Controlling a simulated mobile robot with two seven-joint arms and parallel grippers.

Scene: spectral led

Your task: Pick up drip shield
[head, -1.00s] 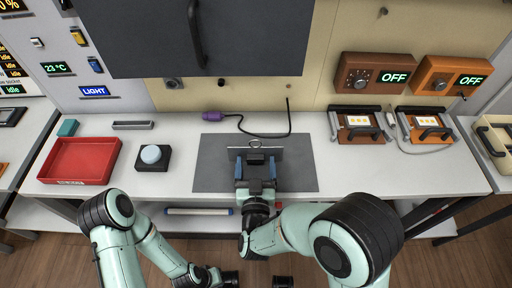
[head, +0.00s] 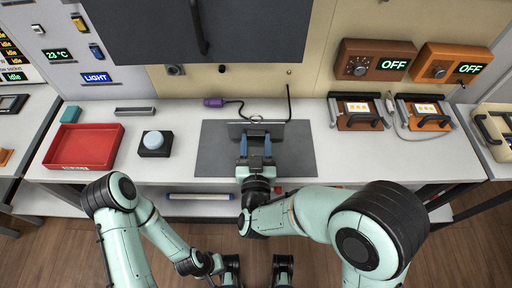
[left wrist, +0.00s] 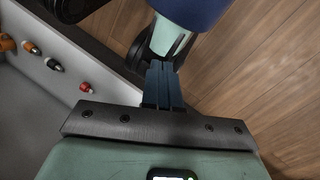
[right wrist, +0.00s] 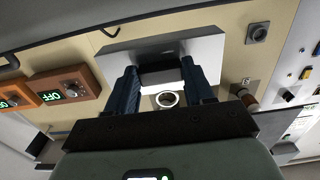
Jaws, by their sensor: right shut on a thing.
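The drip shield appears to be the pale metal plate (head: 278,131) over the far part of the dark grey mat (head: 215,165), with a small ring (head: 256,118) at its far side. In the right wrist view, the plate (right wrist: 205,48) shows a dark block (right wrist: 161,77) and the ring (right wrist: 167,99). My right gripper (head: 255,142) is shut on the plate's block, with one blue finger on each side of it (right wrist: 160,80). My left gripper (left wrist: 162,85) is shut and empty, low in front of the bench above the wooden floor.
A red tray (head: 58,150) and a black box with a pale blue dome (head: 153,147) stand left on the bench. A purple connector (head: 213,102) with a black cable lies behind the mat. Two orange-brown devices (head: 352,127) (head: 424,126) stand at the right. A dark panel (head: 150,35) overhangs the back.

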